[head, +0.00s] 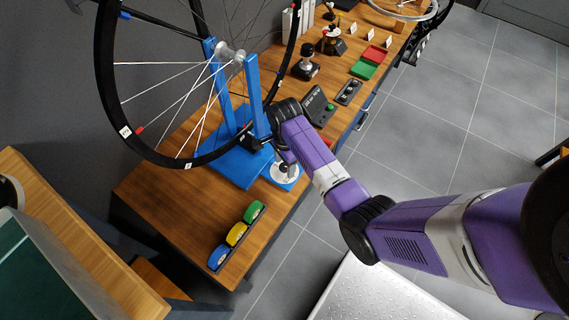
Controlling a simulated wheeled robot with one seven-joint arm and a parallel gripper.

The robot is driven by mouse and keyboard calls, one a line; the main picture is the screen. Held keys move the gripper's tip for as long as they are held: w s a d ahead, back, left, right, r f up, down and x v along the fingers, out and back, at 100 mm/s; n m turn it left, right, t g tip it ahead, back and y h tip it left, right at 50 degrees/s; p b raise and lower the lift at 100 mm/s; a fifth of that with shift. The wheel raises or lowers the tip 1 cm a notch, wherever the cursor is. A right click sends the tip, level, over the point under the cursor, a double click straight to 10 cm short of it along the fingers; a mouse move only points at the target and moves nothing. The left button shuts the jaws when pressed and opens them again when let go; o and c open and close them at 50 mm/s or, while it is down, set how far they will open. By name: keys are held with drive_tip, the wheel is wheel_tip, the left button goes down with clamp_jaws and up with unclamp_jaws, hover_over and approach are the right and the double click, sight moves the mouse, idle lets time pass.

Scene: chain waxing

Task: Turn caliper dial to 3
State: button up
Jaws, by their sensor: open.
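A round white dial (289,179) lies at the front right corner of the blue truing stand's base (230,165). A small dark knob (284,167) stands at its middle. I cannot read the dial's marks or setting. My gripper (281,157) is small in the head view, pointing down just above the dial's far side, and it is open. My purple arm reaches in from the right and hides part of the dial's surroundings. I cannot tell whether the fingers touch the knob. The blue stand holds a large black-rimmed wheel (104,75) upright.
Blue, yellow and green rolls (236,234) sit in a dark holder at the bench's near end. Open floor lies to the right.

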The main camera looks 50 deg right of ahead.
drive_tip(key=shift+c, duration=0.5)
clamp_jaws()
